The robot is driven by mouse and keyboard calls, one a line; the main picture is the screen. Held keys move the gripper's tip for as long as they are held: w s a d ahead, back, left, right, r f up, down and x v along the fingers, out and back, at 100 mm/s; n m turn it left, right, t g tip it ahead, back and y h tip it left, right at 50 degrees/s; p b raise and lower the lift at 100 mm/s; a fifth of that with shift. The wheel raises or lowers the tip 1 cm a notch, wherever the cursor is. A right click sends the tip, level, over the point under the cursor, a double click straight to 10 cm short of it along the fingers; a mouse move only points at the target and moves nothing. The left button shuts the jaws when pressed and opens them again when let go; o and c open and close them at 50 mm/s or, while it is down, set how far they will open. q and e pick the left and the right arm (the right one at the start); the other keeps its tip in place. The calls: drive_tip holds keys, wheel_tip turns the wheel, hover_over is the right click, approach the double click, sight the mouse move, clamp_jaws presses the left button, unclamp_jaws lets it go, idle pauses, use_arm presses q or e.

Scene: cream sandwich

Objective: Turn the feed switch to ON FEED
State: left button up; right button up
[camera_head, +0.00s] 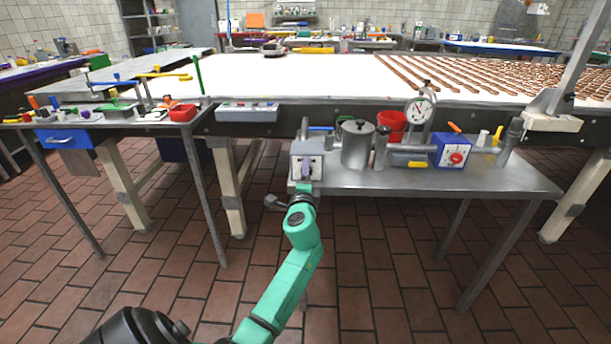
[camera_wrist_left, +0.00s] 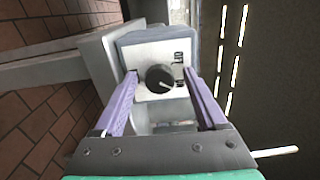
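The switch box (camera_head: 298,150) stands at the left end of the steel side table. In the left wrist view its white plate carries a round dark knob (camera_wrist_left: 160,78) with a light pointer line angled toward the lower right. My left gripper (camera_head: 306,170) is in front of the box face. In the left wrist view its purple fingers (camera_wrist_left: 159,74) are spread, one on each side of the knob, with visible gaps; neither seems to touch it. In the head view the gripper hides the knob. My right gripper is not in view.
Right of the box on the side table (camera_head: 400,181) stand a metal pot (camera_head: 357,146), a red container (camera_head: 392,124), a dial gauge (camera_head: 418,109) and a blue box with a red knob (camera_head: 449,151). The white conveyor (camera_head: 290,75) runs behind. Tiled floor lies below.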

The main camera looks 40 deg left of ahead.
use_arm(q)
drive_tip(key=shift+s+d, duration=0.1)
drive_tip(key=b+v, duration=0.1)
drive_tip(key=v, duration=1.3)
drive_tip(key=shift+d+f, duration=0.1)
drive_tip(key=shift+d, duration=0.05)
